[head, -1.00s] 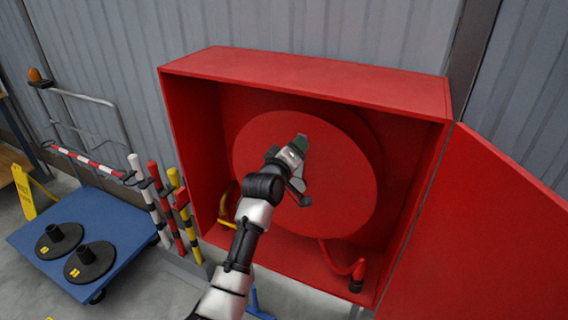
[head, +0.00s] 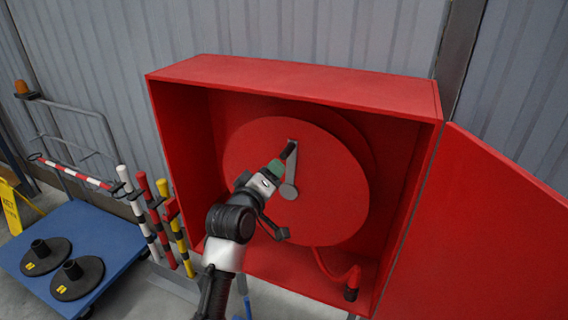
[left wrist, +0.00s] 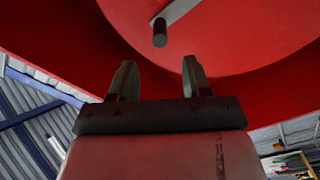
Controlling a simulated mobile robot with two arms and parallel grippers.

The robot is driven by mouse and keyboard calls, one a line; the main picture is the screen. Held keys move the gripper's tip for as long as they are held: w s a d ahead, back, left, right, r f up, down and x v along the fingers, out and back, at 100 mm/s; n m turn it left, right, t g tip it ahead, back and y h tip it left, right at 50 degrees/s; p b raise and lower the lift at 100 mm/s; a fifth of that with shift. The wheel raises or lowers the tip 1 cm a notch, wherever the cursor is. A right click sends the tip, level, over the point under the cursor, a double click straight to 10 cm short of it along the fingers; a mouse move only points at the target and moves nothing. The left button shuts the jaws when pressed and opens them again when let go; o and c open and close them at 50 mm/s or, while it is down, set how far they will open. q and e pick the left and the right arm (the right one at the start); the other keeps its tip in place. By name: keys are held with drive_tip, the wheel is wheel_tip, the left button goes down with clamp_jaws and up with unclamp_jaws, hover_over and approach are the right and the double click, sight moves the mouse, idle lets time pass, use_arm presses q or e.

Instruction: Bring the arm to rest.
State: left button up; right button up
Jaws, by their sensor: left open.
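My left gripper (head: 274,172) is in front of the red hose reel (head: 325,190), open and empty. In the left wrist view its two fingers (left wrist: 160,80) stand apart with nothing between them. The reel's grey crank (head: 290,172) points up from its hub, with a dark handle (head: 291,150) at its top end. The handle also shows in the left wrist view (left wrist: 159,34), beyond the fingertips and apart from them. My right gripper is not in view.
The open red cabinet (head: 300,85) surrounds the reel, its door (head: 490,235) swung out to the right. A hose nozzle (head: 352,283) stands at its lower right. Striped posts (head: 160,225) and a blue cart (head: 105,230) with black bases are at left.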

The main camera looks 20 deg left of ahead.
use_arm(q)
drive_tip(key=s+d+f+m+g, duration=0.2)
drive_tip(key=f+g, duration=0.1)
drive_tip(key=f, duration=1.3)
drive_tip(key=s+d+f+m+g, duration=0.1)
drive_tip(key=s+f+m+g, duration=0.15)
drive_tip(key=f, duration=1.25)
drive_tip(key=s+f+m+g+b, duration=0.1)
drive_tip(key=s+f+m+g, duration=0.15)
drive_tip(key=s+f, duration=0.65)
drive_tip(key=s+f+m+g, duration=0.1)
drive_tip(key=s+f+g, duration=0.2)
drive_tip(key=s+f, duration=0.65)
drive_tip(key=s+f+m+g, duration=0.1)
drive_tip(key=s+f+g, duration=0.1)
drive_tip(key=s+f, duration=0.3)
drive_tip(key=s+a+f+m+g, duration=0.1)
drive_tip(key=s+f, duration=0.4)
drive_tip(key=s, duration=0.9)
drive_tip(key=s+f+m+g, duration=0.2)
drive_tip(key=s+f, duration=0.3)
drive_tip(key=s, duration=0.4)
drive_tip(key=shift+s+a+f+m+g+y, duration=0.3)
drive_tip(key=shift+s+a+f+m+g, duration=0.1)
drive_tip(key=shift+g, duration=0.1)
drive_tip(key=shift+c, duration=0.5)
